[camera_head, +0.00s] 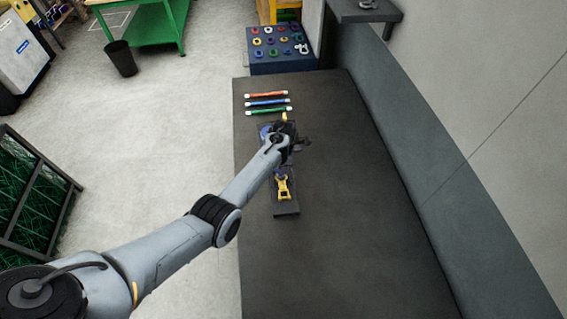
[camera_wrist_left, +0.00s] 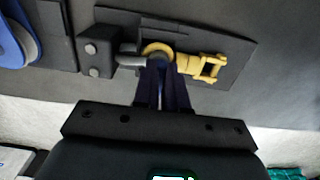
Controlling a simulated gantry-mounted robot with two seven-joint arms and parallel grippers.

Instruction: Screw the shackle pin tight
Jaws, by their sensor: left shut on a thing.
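The yellow shackle fitting (camera_wrist_left: 205,65) lies on a dark mounting plate (camera_wrist_left: 236,52). Its yellow ring (camera_wrist_left: 157,49) meets a grey metal part (camera_wrist_left: 131,61), which runs to a dark block with bolt heads. My left gripper (camera_wrist_left: 162,66) reaches to the joint beside the yellow ring. Its dark fingers are close together with a thin blue sliver between them, and they hide most of the pin. In the head view my left gripper (camera_head: 292,144) is low over the bench, and yellow fittings (camera_head: 283,187) show on a dark plate near it. My right gripper is not in view.
Red (camera_head: 266,95), blue (camera_head: 267,102) and green (camera_head: 268,112) rods lie across the dark bench (camera_head: 340,220) beyond the gripper. A blue fitting (camera_wrist_left: 14,42) is close by in the wrist view. The bench's right side is clear. A raised wall (camera_head: 420,160) runs along its right edge.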

